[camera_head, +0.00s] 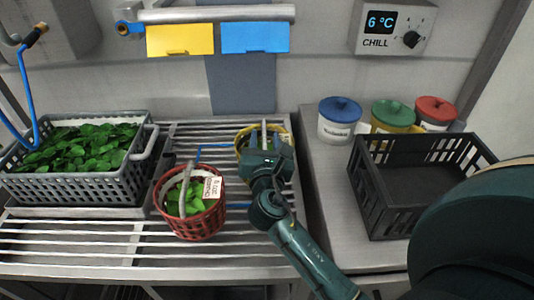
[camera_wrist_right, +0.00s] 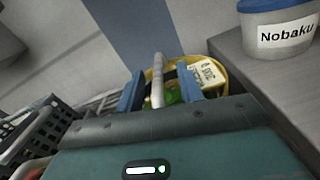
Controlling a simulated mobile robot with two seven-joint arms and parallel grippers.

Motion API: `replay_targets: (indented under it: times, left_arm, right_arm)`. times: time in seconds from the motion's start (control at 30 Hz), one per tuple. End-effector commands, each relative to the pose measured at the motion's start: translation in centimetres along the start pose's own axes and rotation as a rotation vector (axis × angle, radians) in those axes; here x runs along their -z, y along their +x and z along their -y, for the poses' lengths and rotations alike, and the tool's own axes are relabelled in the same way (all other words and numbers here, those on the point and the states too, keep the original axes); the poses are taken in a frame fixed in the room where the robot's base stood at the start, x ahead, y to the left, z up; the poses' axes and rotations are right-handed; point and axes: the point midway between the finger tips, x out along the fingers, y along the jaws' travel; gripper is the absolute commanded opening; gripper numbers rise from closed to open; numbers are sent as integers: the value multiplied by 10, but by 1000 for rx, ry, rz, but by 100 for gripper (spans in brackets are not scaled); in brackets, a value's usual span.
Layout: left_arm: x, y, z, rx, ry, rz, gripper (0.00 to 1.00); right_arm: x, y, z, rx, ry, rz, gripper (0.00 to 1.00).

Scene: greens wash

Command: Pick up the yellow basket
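The yellow basket (camera_head: 240,143) stands on the slatted rack, mostly hidden behind my right gripper (camera_head: 265,141) in the head view. In the right wrist view the yellow basket (camera_wrist_right: 221,77) shows its rim, a white label, green leaves and a pale upright handle (camera_wrist_right: 157,75). My right gripper's two blue fingers are apart, one on each side of the handle, with gaps visible between them and it. My left gripper is not in view.
A red basket (camera_head: 203,222) with leaves stands just left of my right gripper. A grey crate (camera_head: 80,190) of leaves is at the left. An empty black crate (camera_head: 391,210) and several lidded tubs (camera_head: 338,128) are on the right counter. The rack's front is clear.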

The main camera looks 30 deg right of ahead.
Motion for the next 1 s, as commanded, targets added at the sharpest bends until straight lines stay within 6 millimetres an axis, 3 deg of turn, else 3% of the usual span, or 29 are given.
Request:
replay_targets:
  times: [0.2, 0.63, 1.0]
  left_arm:
    - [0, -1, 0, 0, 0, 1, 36]
    - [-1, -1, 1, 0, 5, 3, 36]
    - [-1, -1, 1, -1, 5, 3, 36]
  right_arm:
    - [0, 0, 0, 0, 0, 0, 35]
    - [0, 0, 0, -1, 0, 0, 0]
    - [0, 0, 0, 0, 1, 0, 0]
